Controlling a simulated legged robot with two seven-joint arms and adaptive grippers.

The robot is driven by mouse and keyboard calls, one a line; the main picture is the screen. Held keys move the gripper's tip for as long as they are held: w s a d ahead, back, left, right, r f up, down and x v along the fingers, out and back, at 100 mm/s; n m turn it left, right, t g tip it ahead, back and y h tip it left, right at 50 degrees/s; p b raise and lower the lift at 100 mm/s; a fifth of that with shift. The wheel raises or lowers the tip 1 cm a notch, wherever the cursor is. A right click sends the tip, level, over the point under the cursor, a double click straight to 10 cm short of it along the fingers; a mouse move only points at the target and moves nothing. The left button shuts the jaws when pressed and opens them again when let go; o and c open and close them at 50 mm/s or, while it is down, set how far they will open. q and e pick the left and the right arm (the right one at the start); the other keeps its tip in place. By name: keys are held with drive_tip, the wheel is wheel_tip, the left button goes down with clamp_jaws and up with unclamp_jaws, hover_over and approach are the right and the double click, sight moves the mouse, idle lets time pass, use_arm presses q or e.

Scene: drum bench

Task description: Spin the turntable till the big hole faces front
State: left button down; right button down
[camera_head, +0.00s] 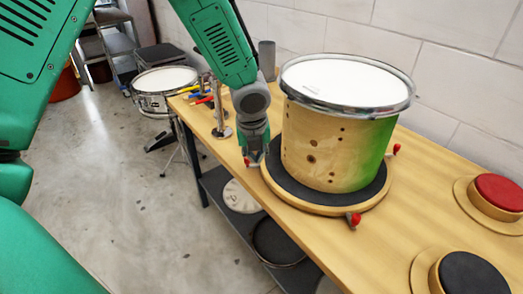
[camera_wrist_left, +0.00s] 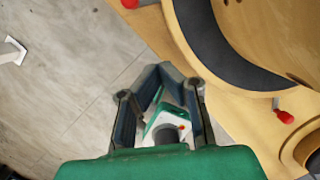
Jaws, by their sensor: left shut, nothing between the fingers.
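The turntable (camera_head: 290,203) is a round wooden disc with a dark top and red-tipped pegs around its rim. The drum (camera_head: 330,158) stands upright on it, with a pale wooden shell that turns green on the right. Several dark holes of differing size show on the shell, one larger hole (camera_head: 311,158) towards the front left. My left gripper (camera_head: 253,161) points down at the turntable's left edge, close by a red peg (camera_head: 247,162); contact is unclear. Its fingers (camera_wrist_left: 160,75) are shut and empty in the left wrist view, with the turntable (camera_wrist_left: 205,35) beyond. My right gripper is not in view.
The wooden bench (camera_head: 420,190) stands against a white block wall. A red pad (camera_head: 499,191) and a black pad (camera_head: 472,275) sit on round wooden bases at the right. Tools (camera_head: 203,98) lie behind my arm. A snare drum (camera_head: 165,80) stands on the floor at the left.

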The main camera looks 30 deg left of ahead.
use_arm(q)
drive_tip(key=shift+g, duration=0.3)
drive_tip(key=x, duration=0.3)
drive_tip(key=b+x, duration=0.1)
drive_tip(key=x, duration=0.5)
drive_tip(key=shift+s+a, duration=0.1)
drive_tip(key=shift+a, duration=0.3)
drive_tip(key=w+a, duration=0.1)
drive_tip(key=w, duration=0.1)
drive_tip(key=shift+w+a+f, duration=0.25)
drive_tip(key=shift+a+f, duration=0.05)
drive_tip(key=shift+a, duration=0.1)
drive_tip(key=shift+w+a+f, duration=0.2)
drive_tip(key=shift+w+a, duration=0.1)
drive_tip(key=shift+a, duration=0.3)
drive_tip(key=shift+d, duration=0.1)
